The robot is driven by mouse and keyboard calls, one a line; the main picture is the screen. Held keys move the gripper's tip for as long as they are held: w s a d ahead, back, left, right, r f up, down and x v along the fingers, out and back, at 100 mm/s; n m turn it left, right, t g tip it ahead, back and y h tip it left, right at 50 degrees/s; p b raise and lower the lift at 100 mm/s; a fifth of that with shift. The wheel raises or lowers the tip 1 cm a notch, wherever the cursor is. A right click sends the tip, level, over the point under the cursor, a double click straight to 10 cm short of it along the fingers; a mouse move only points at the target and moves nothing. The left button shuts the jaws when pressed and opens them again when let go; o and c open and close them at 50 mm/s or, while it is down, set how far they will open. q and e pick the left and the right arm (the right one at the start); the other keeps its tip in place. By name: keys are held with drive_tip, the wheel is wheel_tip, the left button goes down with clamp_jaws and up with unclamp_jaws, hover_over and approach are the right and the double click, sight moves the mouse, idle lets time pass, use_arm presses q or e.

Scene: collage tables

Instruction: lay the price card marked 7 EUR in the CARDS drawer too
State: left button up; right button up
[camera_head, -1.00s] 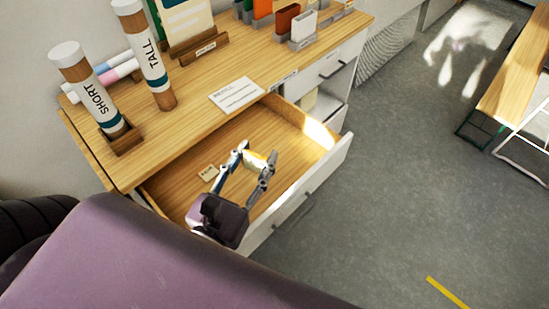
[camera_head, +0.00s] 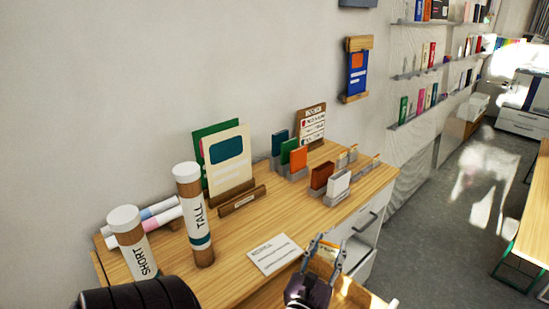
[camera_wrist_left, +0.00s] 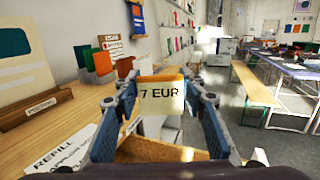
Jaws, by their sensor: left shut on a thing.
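In the head view my left gripper (camera_head: 330,246) is at the bottom, shut on the card, beside the desk's front edge. Part of the open drawer (camera_head: 357,294) shows below it. The drawer's label and most of its inside are out of view. My right gripper is not in view.
On the wooden desk are a paper note (camera_head: 274,254), the SHORT tube (camera_head: 140,262), the TALL tube (camera_head: 196,225) and card holders (camera_head: 336,186). A bench (camera_wrist_left: 254,84) stands beyond in the left wrist view. Grey floor (camera_head: 430,240) is open to the right.

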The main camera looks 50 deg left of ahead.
use_arm(q)
wheel_tip(320, 180, down, 20)
drive_tip(key=a+b, duration=0.1)
drive_tip(key=b, duration=0.3)
drive_tip(key=shift+w+y+b, duration=0.15)
drive_tip(key=shift+y+b, duration=0.15)
drive_tip(key=shift+f+b, duration=0.65)
drive_tip(key=shift+b, duration=0.1)
drive_tip(key=o, duration=0.7)
drive_tip(key=shift+r, duration=0.1)
